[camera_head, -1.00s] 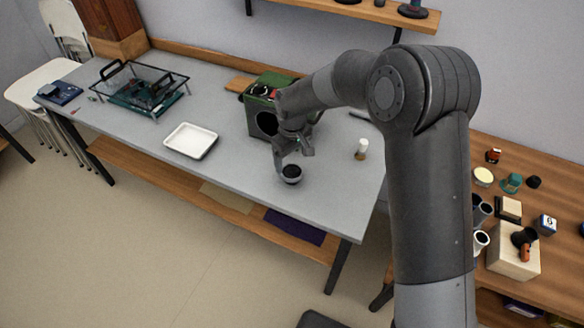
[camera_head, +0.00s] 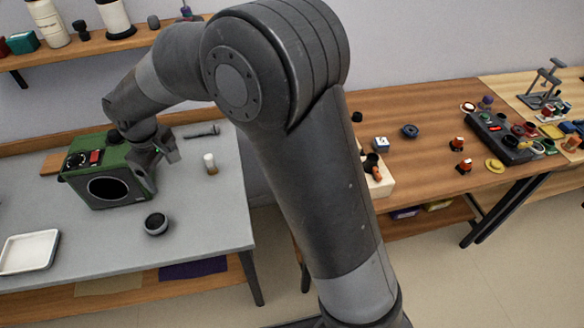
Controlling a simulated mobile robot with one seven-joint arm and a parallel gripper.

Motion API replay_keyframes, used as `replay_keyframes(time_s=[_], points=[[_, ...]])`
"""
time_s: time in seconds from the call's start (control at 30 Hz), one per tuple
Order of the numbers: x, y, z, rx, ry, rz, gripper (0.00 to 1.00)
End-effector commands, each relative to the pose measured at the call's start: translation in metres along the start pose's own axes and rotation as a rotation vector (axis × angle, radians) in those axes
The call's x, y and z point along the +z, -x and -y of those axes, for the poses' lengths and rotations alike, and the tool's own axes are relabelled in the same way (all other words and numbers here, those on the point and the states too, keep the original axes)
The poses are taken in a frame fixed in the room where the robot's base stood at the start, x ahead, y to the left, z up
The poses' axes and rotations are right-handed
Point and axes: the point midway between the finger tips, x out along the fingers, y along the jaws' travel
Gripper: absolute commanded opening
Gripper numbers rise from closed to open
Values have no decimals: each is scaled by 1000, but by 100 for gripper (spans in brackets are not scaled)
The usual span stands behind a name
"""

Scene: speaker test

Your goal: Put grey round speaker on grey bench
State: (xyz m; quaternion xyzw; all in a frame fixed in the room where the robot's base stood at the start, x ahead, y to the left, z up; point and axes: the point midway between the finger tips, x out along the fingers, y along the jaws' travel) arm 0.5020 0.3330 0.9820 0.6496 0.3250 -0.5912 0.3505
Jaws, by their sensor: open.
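The round speaker (camera_head: 156,224), a small dark cylinder with a grey top, stands upright on the grey bench (camera_head: 205,222), near its front right part. My gripper (camera_head: 160,164) is open and empty. It is above and behind the speaker in the picture, apart from it, in front of the right side of a green box. Part of the gripper is hard to make out against the dark box.
The green box (camera_head: 115,163) with a round dark opening stands left of my gripper. A white tray (camera_head: 28,251) lies at the left. A small white-capped bottle (camera_head: 210,163) and a dark rod (camera_head: 202,131) are at the back right. A wooden table (camera_head: 425,150) holds several small things.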

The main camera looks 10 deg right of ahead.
Motion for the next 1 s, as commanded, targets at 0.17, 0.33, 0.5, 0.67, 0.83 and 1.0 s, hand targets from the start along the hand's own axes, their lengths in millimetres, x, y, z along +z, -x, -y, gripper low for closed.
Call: replay_keyframes(time_s=[0.17,0.33,0.5,0.67,0.83,1.0], points=[[62,56,-36,56,-153,-45,84],[124,96,-56,99,-302,-87,84],[189,128,-64,136,-454,-136,84],[248,150,-61,164,-598,-187,84],[307,162,-49,186,-748,-248,84],[354,164,-31,201,-879,-310,84]])
